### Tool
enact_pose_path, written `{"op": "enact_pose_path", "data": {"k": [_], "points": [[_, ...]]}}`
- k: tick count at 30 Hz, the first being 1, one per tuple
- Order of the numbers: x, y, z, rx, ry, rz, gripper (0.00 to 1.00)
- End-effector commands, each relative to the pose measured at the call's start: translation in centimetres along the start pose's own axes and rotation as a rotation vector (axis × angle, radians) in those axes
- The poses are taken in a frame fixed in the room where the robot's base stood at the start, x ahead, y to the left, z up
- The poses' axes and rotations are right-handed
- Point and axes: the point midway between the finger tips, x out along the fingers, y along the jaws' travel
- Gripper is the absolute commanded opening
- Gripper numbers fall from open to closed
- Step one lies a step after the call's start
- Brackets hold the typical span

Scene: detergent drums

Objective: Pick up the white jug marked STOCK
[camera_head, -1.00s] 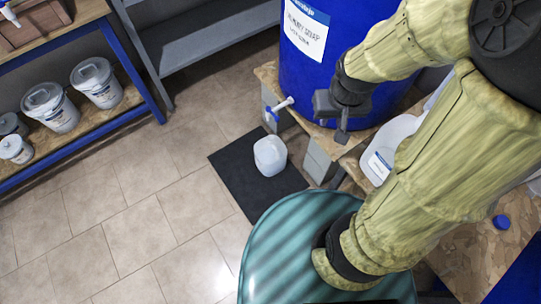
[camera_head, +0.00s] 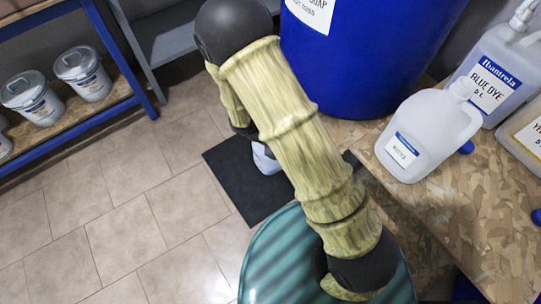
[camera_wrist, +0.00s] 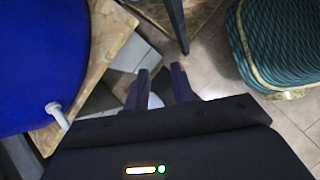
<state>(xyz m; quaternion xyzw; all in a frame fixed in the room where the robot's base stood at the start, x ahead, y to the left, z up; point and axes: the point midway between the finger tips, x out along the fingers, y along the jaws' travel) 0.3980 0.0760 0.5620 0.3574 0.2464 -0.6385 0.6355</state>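A white translucent jug (camera_head: 428,135) stands upright on the chipboard bench at the right, with a small blue-and-white label too small to read for sure. A second white container (camera_head: 266,158) is on the black floor mat, mostly hidden behind my arm; a little blue shows on it. My gripper is hidden behind my arm in the head view. In the wrist view my gripper (camera_wrist: 161,86) is open, its two dark fingers apart. A pale rounded thing (camera_wrist: 155,101) shows between and beyond them, likely the container on the mat; I see no contact.
A BLUE DYE jug (camera_head: 490,75) stands at right. Tiled floor at left is clear.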

Motion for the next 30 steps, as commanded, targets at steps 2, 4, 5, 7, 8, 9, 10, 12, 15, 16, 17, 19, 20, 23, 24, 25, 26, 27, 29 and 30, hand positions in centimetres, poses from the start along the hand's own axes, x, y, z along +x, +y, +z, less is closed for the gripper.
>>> {"op": "enact_pose_path", "data": {"k": [2, 4, 5, 7, 8, 9, 10, 12, 15, 16, 17, 19, 20, 23, 24, 25, 26, 27, 29, 30], "points": [[2.3, -0.2, -3.2, -0.125, -0.059, 0.068, 0.25], [3.7, -0.1, -5.4, -0.227, -0.109, 0.129, 0.25], [4.2, -0.1, -6.3, -0.27, -0.129, 0.157, 0.25], [5.5, 0.0, -8.6, -0.37, -0.179, 0.223, 0.25], [6.0, 0.0, -9.6, -0.412, -0.2, 0.252, 0.25], [6.7, 0.0, -10.9, -0.47, -0.228, 0.292, 0.25], [7.2, 0.0, -12.0, -0.512, -0.248, 0.323, 0.25], [8.3, -0.1, -14.4, -0.61, -0.298, 0.395, 0.25], [9.9, -0.4, -18.1, -0.749, -0.367, 0.504, 0.25], [10.4, -0.5, -19.1, -0.79, -0.388, 0.537, 0.25], [10.8, -0.7, -20.2, -0.829, -0.408, 0.571, 0.25], [11.6, -1.0, -22.5, -0.913, -0.45, 0.643, 0.25], [11.9, -1.1, -23.4, -0.945, -0.466, 0.672, 0.25], [12.6, -1.6, -25.5, -1.023, -0.504, 0.741, 0.25], [12.6, -1.7, -26.0, -1.041, -0.513, 0.76, 0.25], [12.7, -1.7, -26.3, -1.052, -0.518, 0.77, 0.25], [12.7, -1.7, -26.4, -1.058, -0.522, 0.776, 0.25], [12.7, -1.7, -26.5, -1.063, -0.524, 0.781, 0.25], [12.6, -1.7, -26.5, -1.064, -0.524, 0.782, 0.25], [12.6, -1.7, -26.5, -1.063, -0.524, 0.782, 0.25]]}}
